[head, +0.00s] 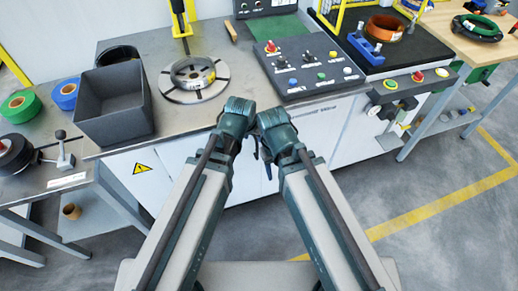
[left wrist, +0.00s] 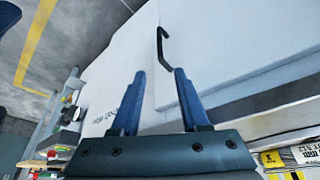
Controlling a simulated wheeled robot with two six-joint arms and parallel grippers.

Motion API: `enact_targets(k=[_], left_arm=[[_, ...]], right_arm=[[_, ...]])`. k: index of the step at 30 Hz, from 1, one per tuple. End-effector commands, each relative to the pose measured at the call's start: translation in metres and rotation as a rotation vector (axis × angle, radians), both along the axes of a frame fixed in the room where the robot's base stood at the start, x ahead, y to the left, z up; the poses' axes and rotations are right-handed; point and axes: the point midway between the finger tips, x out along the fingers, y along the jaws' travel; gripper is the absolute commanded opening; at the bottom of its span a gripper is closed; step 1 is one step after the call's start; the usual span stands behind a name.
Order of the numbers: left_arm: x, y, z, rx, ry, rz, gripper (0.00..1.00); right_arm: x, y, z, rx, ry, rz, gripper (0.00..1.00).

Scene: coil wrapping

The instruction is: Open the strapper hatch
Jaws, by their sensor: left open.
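The white front of the machine cabinet (head: 312,135) stands under the bench, partly covered by my arms in the head view. In the left wrist view a thin black bent handle (left wrist: 162,48) sits on the white panel (left wrist: 205,55), close to a seam. My left gripper (left wrist: 159,85) is open, its two blue fingers pointing towards the handle. The handle shows beyond the fingertips, with nothing between them. In the head view the left gripper (head: 262,153) is small and dark in front of the cabinet.
On the bench are a grey bin (head: 113,103), a round turntable (head: 194,78) and a button panel (head: 308,70). An orange coil (head: 384,27) lies at the right. Tape rolls (head: 20,106) are at the left. Floor is clear at the right.

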Motion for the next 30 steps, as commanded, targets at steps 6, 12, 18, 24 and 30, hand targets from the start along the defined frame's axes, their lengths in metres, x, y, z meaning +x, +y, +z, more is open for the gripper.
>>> enact_targets(k=[6,12,18,24,30], left_arm=[[0.007,-0.002,-0.02,0.0,0.001,0.0,0.45],[0.017,-0.005,-0.047,0.0,0.001,0.0,0.45],[0.028,-0.008,-0.075,0.0,0.001,0.0,0.45],[0.039,-0.012,-0.103,0.0,0.001,0.0,0.45],[0.048,-0.014,-0.123,0.0,0.001,0.0,0.45]], right_arm=[[0.0,0.0,-0.02,0.0,0.0,0.0,0.5],[0.0,0.0,-0.046,0.0,0.0,0.001,0.5],[0.0,0.0,-0.075,0.0,0.0,0.001,0.5],[0.0,0.0,-0.103,0.0,0.0,0.001,0.5],[0.0,0.0,-0.123,0.0,0.0,0.001,0.5]])
